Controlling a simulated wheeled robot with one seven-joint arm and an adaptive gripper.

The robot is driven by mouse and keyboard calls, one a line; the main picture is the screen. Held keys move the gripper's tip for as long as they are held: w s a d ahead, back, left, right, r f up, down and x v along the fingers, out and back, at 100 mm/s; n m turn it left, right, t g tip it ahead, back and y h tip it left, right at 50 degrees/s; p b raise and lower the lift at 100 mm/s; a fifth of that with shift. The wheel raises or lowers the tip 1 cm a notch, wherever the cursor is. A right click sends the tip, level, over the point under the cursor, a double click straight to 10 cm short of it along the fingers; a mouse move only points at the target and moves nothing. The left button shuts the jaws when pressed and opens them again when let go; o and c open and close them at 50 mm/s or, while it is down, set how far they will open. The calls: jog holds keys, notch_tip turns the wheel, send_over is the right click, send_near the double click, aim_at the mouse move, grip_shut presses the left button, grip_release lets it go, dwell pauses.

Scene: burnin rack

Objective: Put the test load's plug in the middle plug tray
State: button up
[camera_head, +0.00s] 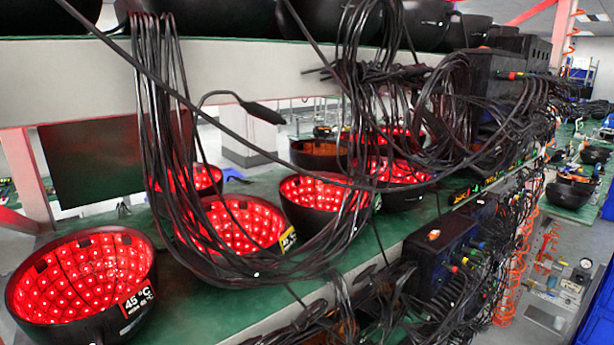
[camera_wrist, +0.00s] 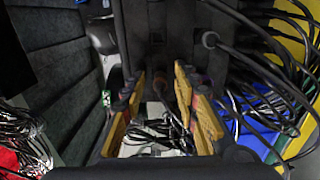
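My gripper (camera_wrist: 160,80) shows in the wrist view, its two yellow-padded fingers apart with a gap between them. A dark cable end with a brownish tip (camera_wrist: 159,86) shows in the gap; I cannot tell whether it is the test load's plug, and neither finger clearly touches it. I cannot tell which is the middle plug tray. My gripper is not seen in the head view.
In the head view, several black bowls with red lights, one marked 45 °C (camera_head: 82,285), stand on a green shelf (camera_head: 385,232). Thick black cables (camera_head: 180,150) hang in front. A loose black connector (camera_head: 262,112) hangs above the shelf. Black boxes (camera_head: 440,250) sit below right.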

jog(key=shift+c, duration=1.1)
grip_shut()
jog(key=shift+s, duration=0.1)
jog(key=shift+p+v, duration=0.45)
jog(key=shift+v, duration=2.45)
